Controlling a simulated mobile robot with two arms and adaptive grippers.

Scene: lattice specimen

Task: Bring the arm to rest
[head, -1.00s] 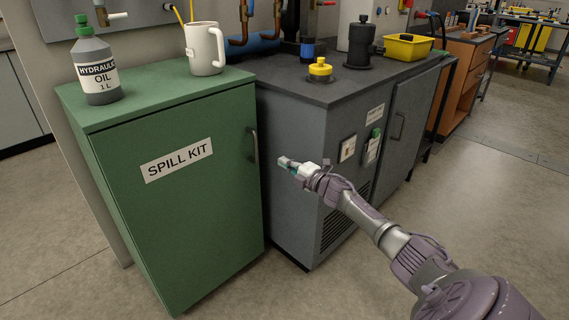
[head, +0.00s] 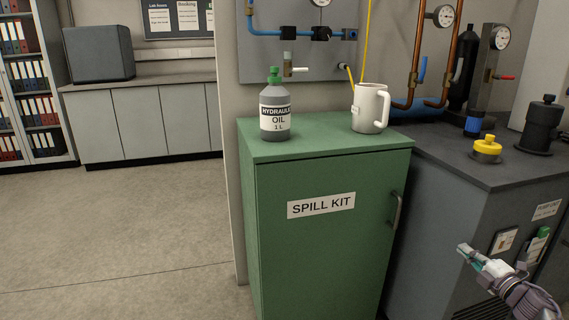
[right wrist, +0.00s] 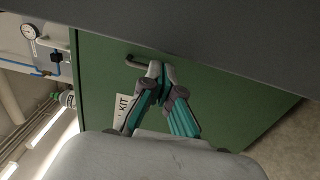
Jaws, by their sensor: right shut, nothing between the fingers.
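My right gripper (head: 480,257) is at the lower right of the head view, in front of the grey cabinet (head: 435,225). It is shut and empty. In the right wrist view my right gripper (right wrist: 160,72) shows its fingertips together, with the green spill kit cabinet (right wrist: 230,105) behind them. The cabinet's door handle (right wrist: 145,60) appears close to the fingertips in that view, but I cannot tell the gap. In the head view the gripper is apart from the handle (head: 396,210). The spill kit door is closed. My left gripper is not in view.
A hydraulic oil bottle (head: 275,112) and a white mug (head: 370,108) stand on the green cabinet. A yellow-capped item (head: 487,150) and a black canister (head: 541,125) stand on the grey cabinet. Open floor (head: 120,225) lies to the left.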

